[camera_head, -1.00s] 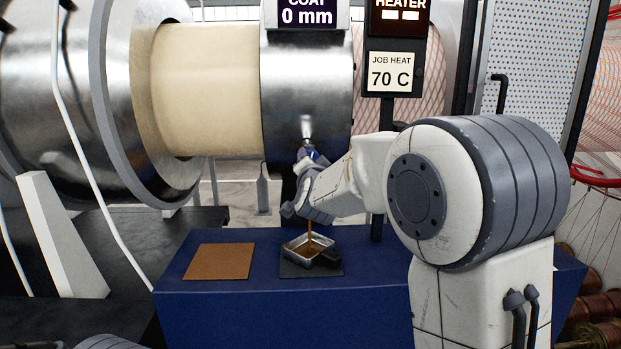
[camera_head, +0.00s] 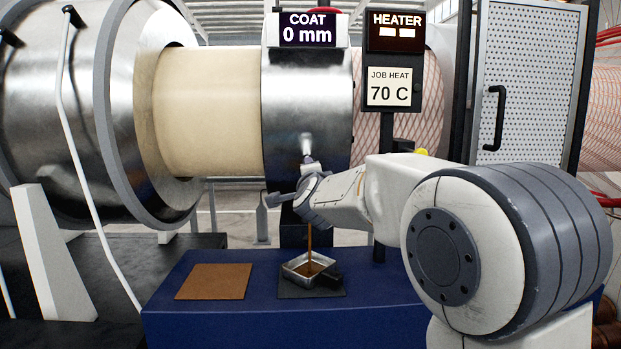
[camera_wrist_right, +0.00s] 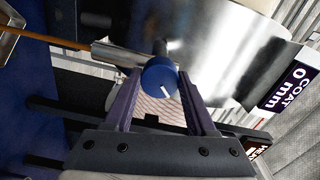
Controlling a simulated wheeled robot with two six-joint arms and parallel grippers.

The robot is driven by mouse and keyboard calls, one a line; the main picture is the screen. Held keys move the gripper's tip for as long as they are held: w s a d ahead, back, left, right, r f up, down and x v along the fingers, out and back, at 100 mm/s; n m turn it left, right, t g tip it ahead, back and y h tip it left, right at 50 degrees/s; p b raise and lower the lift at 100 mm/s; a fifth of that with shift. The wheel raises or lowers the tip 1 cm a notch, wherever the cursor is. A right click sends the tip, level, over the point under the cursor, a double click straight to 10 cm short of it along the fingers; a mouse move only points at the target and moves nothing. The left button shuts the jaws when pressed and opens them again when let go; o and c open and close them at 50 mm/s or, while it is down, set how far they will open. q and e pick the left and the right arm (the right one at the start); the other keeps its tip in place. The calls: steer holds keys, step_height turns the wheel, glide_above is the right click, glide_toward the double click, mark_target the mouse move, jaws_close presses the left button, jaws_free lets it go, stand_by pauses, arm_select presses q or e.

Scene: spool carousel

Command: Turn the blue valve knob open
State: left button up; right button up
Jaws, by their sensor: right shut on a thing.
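The blue valve knob (camera_wrist_right: 158,76) shows in the right wrist view as a round cap with a white line, on a dark stem beside a metal spout (camera_wrist_right: 120,53). My right gripper (camera_wrist_right: 160,82) is shut on it, one finger on each side. In the head view my right gripper (camera_head: 309,160) is at the bottom of the steel housing (camera_head: 307,100), and the knob is mostly hidden there. A brown stream (camera_head: 309,236) runs down from beneath my wrist into a small metal pan (camera_head: 292,268). My left gripper is not in view.
The pan stands on a dark pad on a blue bench (camera_head: 240,325), right of a brown square plate (camera_head: 213,281). Signs read "COAT 0 mm" (camera_head: 307,28) and "JOB HEAT 70 C" (camera_head: 389,87). A cream roll (camera_head: 205,110) is left of the housing.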

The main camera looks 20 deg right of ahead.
stand_by(0.3)
steer(key=o, duration=1.4)
steer(key=v, duration=1)
steer(key=shift+s, duration=0.25)
